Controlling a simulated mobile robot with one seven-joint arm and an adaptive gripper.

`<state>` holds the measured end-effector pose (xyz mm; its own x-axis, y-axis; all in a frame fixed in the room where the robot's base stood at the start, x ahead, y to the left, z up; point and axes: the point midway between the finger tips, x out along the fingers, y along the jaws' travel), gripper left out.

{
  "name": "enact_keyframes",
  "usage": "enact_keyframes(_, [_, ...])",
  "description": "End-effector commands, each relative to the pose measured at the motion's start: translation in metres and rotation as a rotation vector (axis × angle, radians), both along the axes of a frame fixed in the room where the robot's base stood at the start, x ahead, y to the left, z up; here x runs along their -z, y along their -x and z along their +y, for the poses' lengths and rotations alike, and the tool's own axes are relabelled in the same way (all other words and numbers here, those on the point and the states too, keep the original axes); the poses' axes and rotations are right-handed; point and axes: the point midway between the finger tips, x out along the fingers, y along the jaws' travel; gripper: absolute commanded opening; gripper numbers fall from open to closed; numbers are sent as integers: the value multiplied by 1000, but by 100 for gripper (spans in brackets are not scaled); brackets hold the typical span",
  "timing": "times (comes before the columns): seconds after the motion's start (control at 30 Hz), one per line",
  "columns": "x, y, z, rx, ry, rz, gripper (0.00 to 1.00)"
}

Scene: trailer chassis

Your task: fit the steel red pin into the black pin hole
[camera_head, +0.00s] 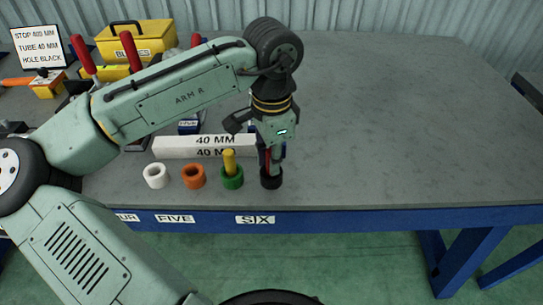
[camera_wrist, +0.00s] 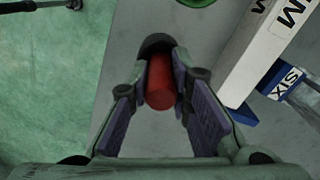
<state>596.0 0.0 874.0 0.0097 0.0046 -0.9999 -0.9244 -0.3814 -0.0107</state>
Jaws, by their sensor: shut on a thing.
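The red pin (camera_head: 267,159) stands about upright between the fingers of my gripper (camera_head: 271,152), which is shut on it. The pin also shows in the wrist view (camera_wrist: 160,82), with the purple-padded fingers on both sides. The black ring with the pin hole (camera_head: 271,183) stands on the table right below the gripper. In the wrist view the black ring (camera_wrist: 157,41) shows at the pin's far end. The pin's lower end meets or overlaps the ring in both views. The hole is hidden, so I cannot tell how deep the pin sits.
A green ring (camera_head: 232,182) holding a yellow pin (camera_head: 229,160) stands close left, then an orange ring (camera_head: 194,177) and a white ring (camera_head: 155,177). A white "40 MM" bar (camera_head: 180,147) lies behind them. The table's right side is clear.

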Motion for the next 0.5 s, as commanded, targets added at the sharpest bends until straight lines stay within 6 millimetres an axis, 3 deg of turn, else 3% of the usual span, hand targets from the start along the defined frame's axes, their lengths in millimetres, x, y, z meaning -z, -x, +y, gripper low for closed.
enact_keyframes(0.1, [4, 0, 0, 1, 1, 0, 0])
enact_keyframes(0.13, [3, 0, 0, 1, 0, 0, 20])
enact_keyframes(0.4, [3, 0, 0, 0, 0, 0, 38])
enact_keyframes(0.5, [3, 0, 0, 0, 0, 0, 39])
